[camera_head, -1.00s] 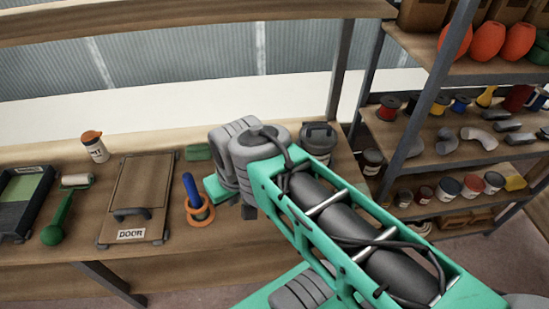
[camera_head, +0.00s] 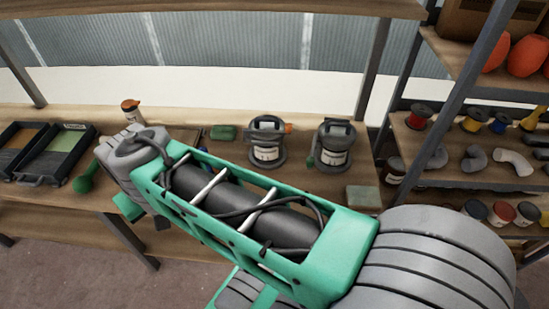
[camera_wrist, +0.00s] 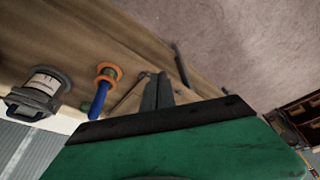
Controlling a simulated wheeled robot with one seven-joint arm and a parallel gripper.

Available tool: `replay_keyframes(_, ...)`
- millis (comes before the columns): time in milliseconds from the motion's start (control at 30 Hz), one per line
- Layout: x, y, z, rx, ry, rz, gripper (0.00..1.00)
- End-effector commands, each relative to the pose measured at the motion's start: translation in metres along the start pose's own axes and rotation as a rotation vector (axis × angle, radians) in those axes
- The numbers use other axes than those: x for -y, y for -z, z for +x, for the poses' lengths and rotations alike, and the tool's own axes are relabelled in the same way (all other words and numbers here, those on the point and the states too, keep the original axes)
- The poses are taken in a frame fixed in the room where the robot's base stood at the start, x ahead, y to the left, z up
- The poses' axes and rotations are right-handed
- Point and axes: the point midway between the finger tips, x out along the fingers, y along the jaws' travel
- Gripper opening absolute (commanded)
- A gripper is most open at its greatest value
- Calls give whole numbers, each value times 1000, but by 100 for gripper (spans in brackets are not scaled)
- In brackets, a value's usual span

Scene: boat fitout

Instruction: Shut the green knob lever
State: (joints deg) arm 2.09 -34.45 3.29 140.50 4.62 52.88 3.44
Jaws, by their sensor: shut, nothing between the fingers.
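Two grey round fittings with handles and white labels stand on the bench in the head view. The right fitting (camera_head: 336,140) has a small green knob (camera_head: 311,161) low on its left side, which I take for the green knob lever; its exact angle is too small to tell. The left fitting (camera_head: 266,150) has an orange knob (camera_head: 288,128) at its upper right. One grey fitting (camera_wrist: 36,92) also shows at the left of the wrist view. My gripper (camera_wrist: 159,76) is shut and empty, over the bench edge, apart from the fittings. My arm hides most of it in the head view.
An orange ring (camera_wrist: 108,71) with a blue handle (camera_wrist: 98,102) lies near the gripper. A green block (camera_head: 222,132), a white bottle with an orange cap (camera_head: 132,112) and trays (camera_head: 57,152) are on the bench. A loaded shelf (camera_head: 460,140) stands at right.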

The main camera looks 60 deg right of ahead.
Motion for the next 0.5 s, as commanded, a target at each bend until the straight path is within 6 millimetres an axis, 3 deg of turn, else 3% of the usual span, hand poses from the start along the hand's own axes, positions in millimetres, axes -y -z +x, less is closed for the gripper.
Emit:
replay_keyframes(67,-63,19,-3,32,-125,357,0)
replay_keyframes(133,-139,24,-8,52,-288,810,0)
replay_keyframes(200,-208,11,-17,47,-460,1265,0)
replay_keyframes(300,-274,-21,-30,6,-676,1782,0)
replay_keyframes(400,-302,-43,-37,-38,-801,2057,0)
replay_keyframes(500,-308,-52,-34,-55,-833,2124,0)
